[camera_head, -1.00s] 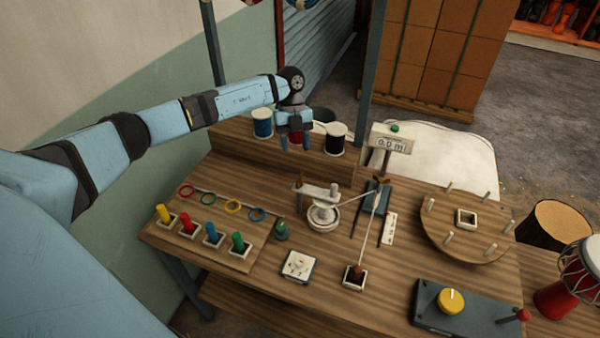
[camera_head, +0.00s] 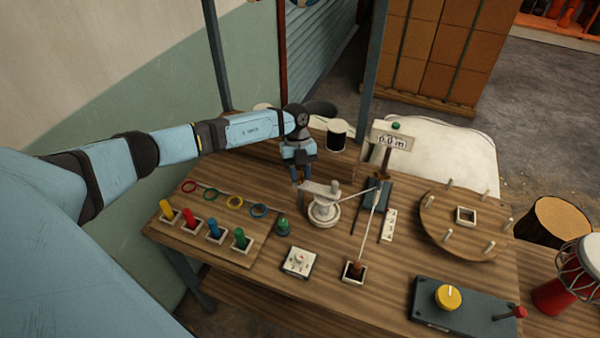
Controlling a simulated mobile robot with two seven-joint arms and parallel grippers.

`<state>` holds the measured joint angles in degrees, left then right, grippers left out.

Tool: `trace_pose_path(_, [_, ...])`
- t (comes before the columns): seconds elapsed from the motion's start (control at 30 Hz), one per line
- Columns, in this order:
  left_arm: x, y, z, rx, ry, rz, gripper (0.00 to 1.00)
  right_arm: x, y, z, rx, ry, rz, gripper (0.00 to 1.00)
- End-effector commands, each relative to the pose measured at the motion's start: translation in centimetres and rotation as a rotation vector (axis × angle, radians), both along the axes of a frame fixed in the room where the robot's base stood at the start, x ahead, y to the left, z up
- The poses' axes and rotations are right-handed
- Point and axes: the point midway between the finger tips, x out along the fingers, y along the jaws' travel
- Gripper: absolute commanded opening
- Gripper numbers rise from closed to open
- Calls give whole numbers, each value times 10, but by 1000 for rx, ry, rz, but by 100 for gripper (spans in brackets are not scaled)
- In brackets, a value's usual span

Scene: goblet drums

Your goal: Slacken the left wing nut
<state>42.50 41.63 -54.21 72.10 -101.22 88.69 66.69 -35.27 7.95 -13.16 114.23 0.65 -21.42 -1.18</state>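My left gripper (camera_head: 300,174) points down just above the left end of a pale bracket arm (camera_head: 320,188) on a round white pulley-like base (camera_head: 324,212). The small brownish piece on that end of the bracket, likely the left wing nut, is now hidden behind the fingers. I cannot tell whether the fingers touch it. My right gripper is not in view.
A readout sign (camera_head: 394,138) stands behind the slide. A white cord (camera_head: 368,232) runs to a socket (camera_head: 355,271) in front. A black spool (camera_head: 337,134) stands on the rear ledge. Coloured pegs sit at left, a round peg board (camera_head: 455,245) and yellow knob (camera_head: 448,297) at right.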

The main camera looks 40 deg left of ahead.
Motion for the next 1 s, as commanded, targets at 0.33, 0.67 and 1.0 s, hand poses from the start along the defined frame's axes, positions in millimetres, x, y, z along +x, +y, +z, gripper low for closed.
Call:
trace_pose_path(0.33, [0,0,0,0,1,0,0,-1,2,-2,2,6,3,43])
trace_pose_path(0.67, [0,0,0,0,1,0,0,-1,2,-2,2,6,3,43])
trace_pose_path(1.0, [0,0,0,0,1,0,0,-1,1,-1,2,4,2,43])
